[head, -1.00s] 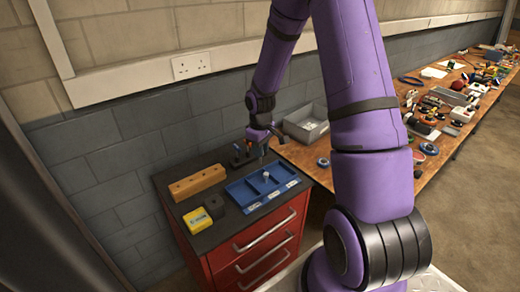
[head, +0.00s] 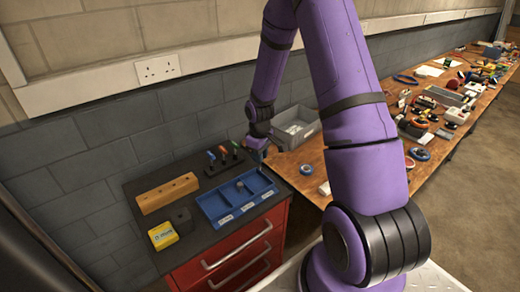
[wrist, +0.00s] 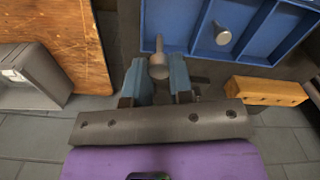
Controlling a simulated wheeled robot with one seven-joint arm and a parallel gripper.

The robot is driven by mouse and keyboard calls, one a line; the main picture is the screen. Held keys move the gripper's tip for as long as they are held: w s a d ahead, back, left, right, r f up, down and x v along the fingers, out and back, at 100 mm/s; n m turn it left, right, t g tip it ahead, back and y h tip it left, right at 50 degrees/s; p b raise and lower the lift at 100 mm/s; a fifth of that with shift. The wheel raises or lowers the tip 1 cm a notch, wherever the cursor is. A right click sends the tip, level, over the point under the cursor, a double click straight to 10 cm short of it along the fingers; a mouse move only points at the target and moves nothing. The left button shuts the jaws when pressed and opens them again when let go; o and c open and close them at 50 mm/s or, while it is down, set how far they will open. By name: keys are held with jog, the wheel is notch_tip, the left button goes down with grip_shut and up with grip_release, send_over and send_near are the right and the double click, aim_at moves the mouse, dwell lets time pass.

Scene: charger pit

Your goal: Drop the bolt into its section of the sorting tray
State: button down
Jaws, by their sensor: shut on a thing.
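The blue sorting tray (head: 206,207) lies on the dark top of a red drawer cabinet, with labels along its front edge. It also shows in the wrist view (wrist: 262,60). One grey bolt (wrist: 222,35) is in the tray's middle section, also seen in the head view (head: 240,185). My gripper (wrist: 158,76) is shut on another grey bolt (wrist: 158,60), its head between the fingertips and its shank pointing up in the picture. In the head view my gripper (head: 257,147) is by the tray's back right corner, and the held bolt cannot be made out.
A wooden block (head: 167,193), a yellow box (head: 162,235) and a small dark block (head: 182,220) stand left of the tray. Upright tools with coloured handles (head: 223,155) stand behind it. A grey bin (head: 297,128) sits on the cluttered wooden bench (head: 300,165) to the right.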

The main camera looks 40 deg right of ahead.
jog(key=shift+f, duration=0.8)
jog(key=c, duration=0.9)
grip_release()
notch_tip(320, 180, up, 11)
jog(key=shift+f, duration=0.1)
